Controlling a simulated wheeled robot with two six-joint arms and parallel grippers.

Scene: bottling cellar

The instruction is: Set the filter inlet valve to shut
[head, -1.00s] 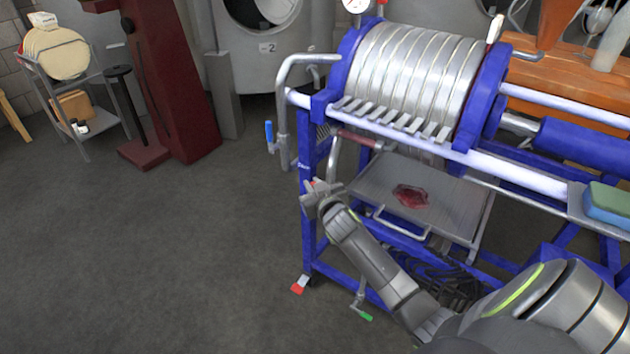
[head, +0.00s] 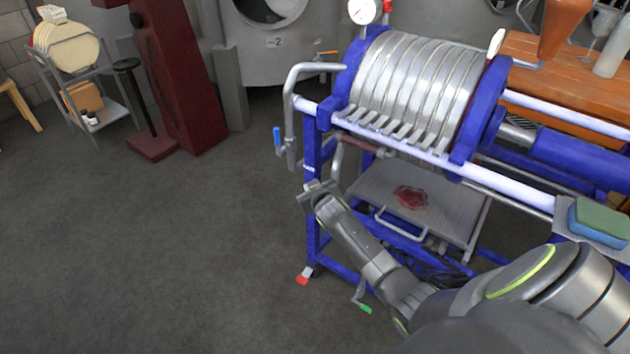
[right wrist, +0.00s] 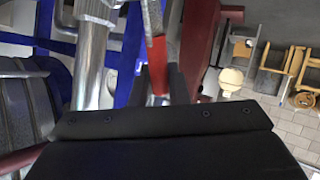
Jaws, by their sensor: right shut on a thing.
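My right gripper (head: 312,192) is at the left end of the blue filter press frame, below the bent grey pipe. In the right wrist view its dark fingers (right wrist: 163,88) are shut on a red valve lever (right wrist: 157,55). In the head view the gripper hides this lever, so its angle against the pipe is hard to tell. A blue-handled lever (head: 277,138) hangs at the bent pipe (head: 290,105), up and left of the gripper. A green-handled lever (head: 365,309) is low under the frame. No label shows which one is the filter inlet valve. My left gripper is out of view.
The filter press (head: 405,90) and its drip tray (head: 435,200) stand just right of the gripper. A red-and-white piece (head: 303,276) is at the frame's foot. A dark red column (head: 170,80) and a cart (head: 85,90) stand back left. The floor (head: 170,250) at left is clear.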

